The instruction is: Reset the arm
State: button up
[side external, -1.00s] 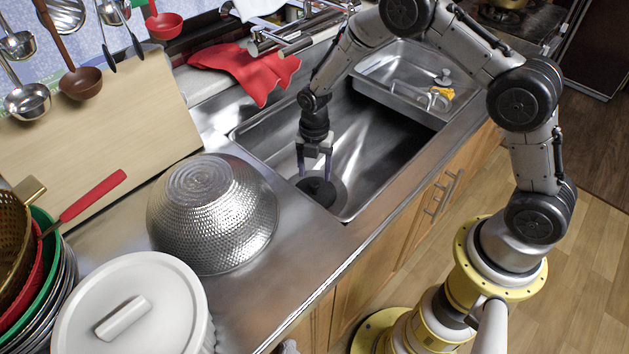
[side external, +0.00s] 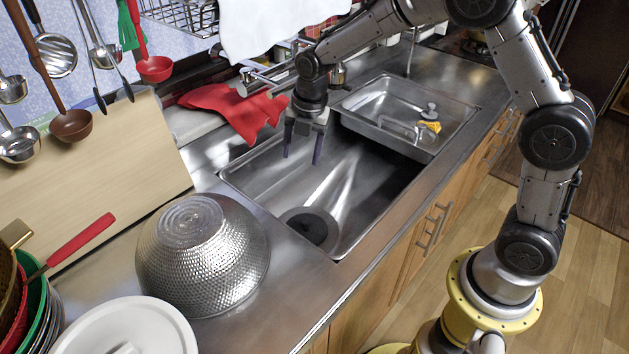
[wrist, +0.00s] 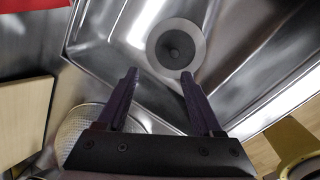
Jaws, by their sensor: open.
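My gripper (side external: 302,156) is open and empty, pointing down above the left part of the large sink basin (side external: 375,185) in the side view. Its two dark fingers stand apart with nothing between them. In the wrist view my gripper (wrist: 160,75) also shows open, with the sink's round drain (wrist: 176,44) below and beyond the fingertips. The drain (side external: 308,228) is in full sight in the side view.
An upturned hammered metal bowl (side external: 203,255) stands on the counter left of the sink. A red cloth (side external: 235,108) lies behind the sink. Ladles (side external: 72,125) and other utensils hang at upper left. A white lidded pot (side external: 125,328) stands at front left.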

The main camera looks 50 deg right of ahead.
jog(key=s+d+r+m+t, duration=0.3)
jog(key=s+r+m, duration=0.5)
jog(key=s+r, duration=0.9)
jog(key=s+a+f+m, duration=0.1)
jog(key=s+f+m, duration=0.2)
jog(key=s+m, duration=0.9)
jog(key=m, duration=0.3)
jog(key=shift+s+f+m+t, duration=0.25)
jog(key=shift+s+m+t, duration=0.05)
jog(key=shift+s+m, duration=0.1)
